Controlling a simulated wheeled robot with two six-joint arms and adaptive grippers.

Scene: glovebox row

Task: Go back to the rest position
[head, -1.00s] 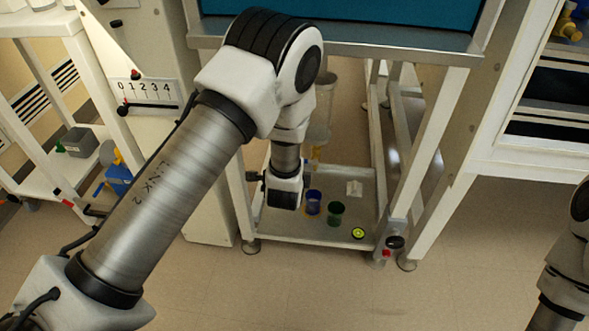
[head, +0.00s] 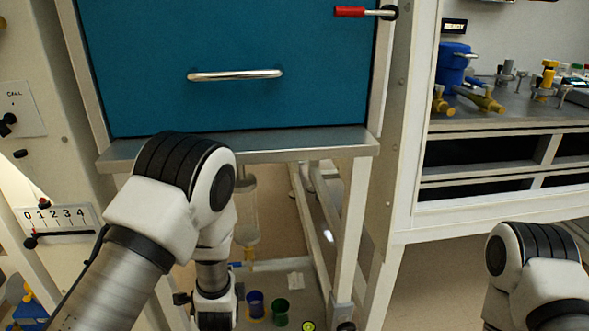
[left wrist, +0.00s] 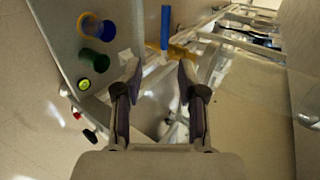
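My left gripper (left wrist: 158,72) is open in the left wrist view, with nothing between its two fingers. In the head view my left arm reaches down in front of the bench, and its fingers do not show there. The wrist is beside a low shelf that holds a blue cup (head: 255,304) and a green cup (head: 280,312). The blue cup (left wrist: 91,24) and green cup (left wrist: 107,32) also show in the left wrist view, left of the fingers. My right arm shows at the lower right of the head view, but its gripper is out of view.
A blue-green drawer-like front (head: 235,60) with a metal handle (head: 235,75) and a steel ledge (head: 300,147) stand above my left arm. A yellow-green round thing (head: 308,326) lies near the green cup. White frame legs (head: 348,240) stand right of the shelf.

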